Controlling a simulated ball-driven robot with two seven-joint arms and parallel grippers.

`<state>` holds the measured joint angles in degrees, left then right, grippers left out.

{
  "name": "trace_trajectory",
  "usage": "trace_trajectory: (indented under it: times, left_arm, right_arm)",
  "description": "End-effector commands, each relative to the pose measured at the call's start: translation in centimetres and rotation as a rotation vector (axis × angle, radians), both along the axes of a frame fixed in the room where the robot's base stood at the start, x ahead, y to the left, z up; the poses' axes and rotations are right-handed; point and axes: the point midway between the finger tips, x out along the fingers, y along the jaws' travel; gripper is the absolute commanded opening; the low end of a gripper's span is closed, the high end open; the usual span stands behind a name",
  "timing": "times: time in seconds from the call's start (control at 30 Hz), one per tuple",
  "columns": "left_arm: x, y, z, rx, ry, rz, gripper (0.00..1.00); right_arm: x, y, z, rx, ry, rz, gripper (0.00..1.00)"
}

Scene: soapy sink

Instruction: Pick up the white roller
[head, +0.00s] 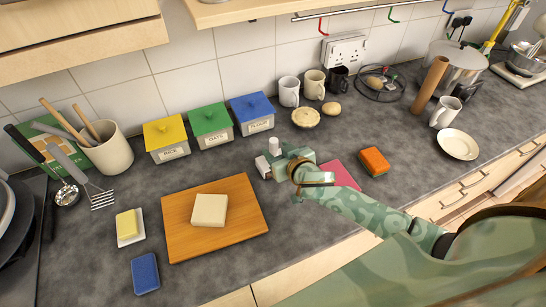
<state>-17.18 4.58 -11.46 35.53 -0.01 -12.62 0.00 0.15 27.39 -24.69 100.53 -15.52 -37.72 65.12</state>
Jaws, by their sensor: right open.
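A small white upright piece (274,146), which looks like the white roller, is on the dark counter near the middle, right at the tip of my right gripper. My right gripper (271,160) is open, at the end of the green patterned arm from the right. A pale grey-white piece (262,167) sits just left of it; I cannot tell whether it is a fingertip or part of the roller. Nothing is clearly held, and contact cannot be made out. My left gripper is not in view.
A wooden board (180,241) with a pale block (209,210) lies to the left. Yellow, green and blue-lidded canisters (211,135) stand behind. A pink flat item (343,176) and an orange sponge (374,161) lie right of the gripper. Mugs (289,92) line the wall.

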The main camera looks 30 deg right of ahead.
Motion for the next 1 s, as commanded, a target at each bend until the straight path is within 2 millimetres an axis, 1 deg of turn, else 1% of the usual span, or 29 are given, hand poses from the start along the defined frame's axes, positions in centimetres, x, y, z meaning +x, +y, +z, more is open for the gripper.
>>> trace_trajectory:
  times: [0.17,0.3,0.4,0.5,0.67,0.7,0.77,0.8,0.87,1.0]
  left_arm:
    - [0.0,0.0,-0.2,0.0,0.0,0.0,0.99]
    - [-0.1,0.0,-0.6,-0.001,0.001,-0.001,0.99]
    - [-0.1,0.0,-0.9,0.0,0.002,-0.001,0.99]
    - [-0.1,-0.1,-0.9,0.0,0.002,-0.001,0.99]
    - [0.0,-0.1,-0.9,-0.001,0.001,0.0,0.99]
    - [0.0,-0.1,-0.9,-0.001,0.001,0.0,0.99]
    - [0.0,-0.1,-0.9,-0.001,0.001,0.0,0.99]
    - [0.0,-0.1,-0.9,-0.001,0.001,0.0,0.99]
    - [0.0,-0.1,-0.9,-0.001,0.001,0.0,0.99]
    - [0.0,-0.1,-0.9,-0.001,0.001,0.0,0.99]
  right_arm:
    - [1.5,-0.1,-0.6,-0.003,-0.001,0.001,0.47]
    - [3.7,-0.2,-1.5,-0.004,-0.002,0.0,0.47]
    - [4.9,-0.1,-2.1,-0.001,-0.001,0.0,0.47]
    - [5.3,-0.1,-2.2,-0.002,0.0,0.001,0.47]
    - [5.3,-0.1,-2.2,-0.001,0.0,0.0,0.47]
    - [5.3,-0.1,-2.2,-0.001,0.0,0.0,0.45]
    - [5.3,-0.1,-2.2,-0.001,0.0,0.0,0.28]
    - [5.3,-0.1,-2.2,-0.001,0.0,0.0,0.17]
    - [5.3,-0.1,-2.2,-0.001,0.0,0.0,0.0]
    - [5.3,-0.1,-2.2,-0.001,0.0,0.0,0.0]
